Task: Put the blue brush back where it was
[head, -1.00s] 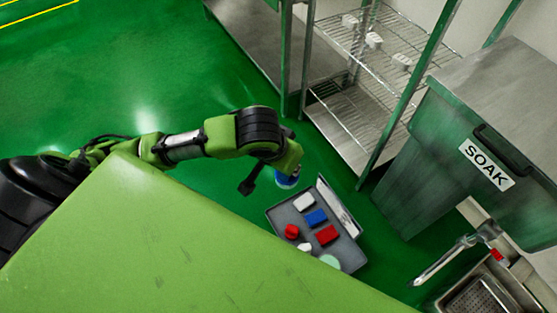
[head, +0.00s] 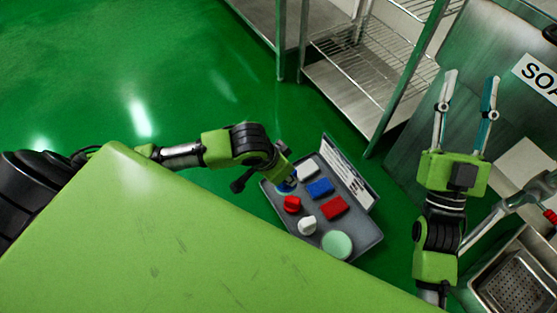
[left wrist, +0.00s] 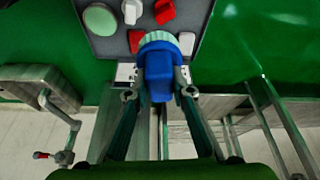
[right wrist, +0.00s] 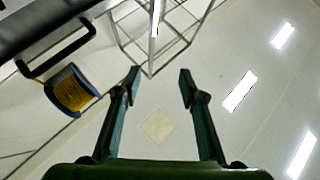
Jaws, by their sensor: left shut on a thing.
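The blue brush (left wrist: 158,72) has a blue handle and a pale bristle ring. My left gripper (left wrist: 159,92) is shut on its handle. In the head view the brush (head: 286,187) shows below the left gripper (head: 284,180), at the left side of the grey tray (head: 352,248). I cannot tell whether it touches the tray. The tray also shows in the left wrist view (left wrist: 192,40). My right gripper (head: 467,90) is open and empty, right of the tray.
The tray's lid (head: 350,170) stands open at its upper right side. A wire shelf (head: 385,55) and a grey bin marked SOAK (head: 405,165) stand behind. A sink (head: 512,280) is at lower right. Green floor is clear at left.

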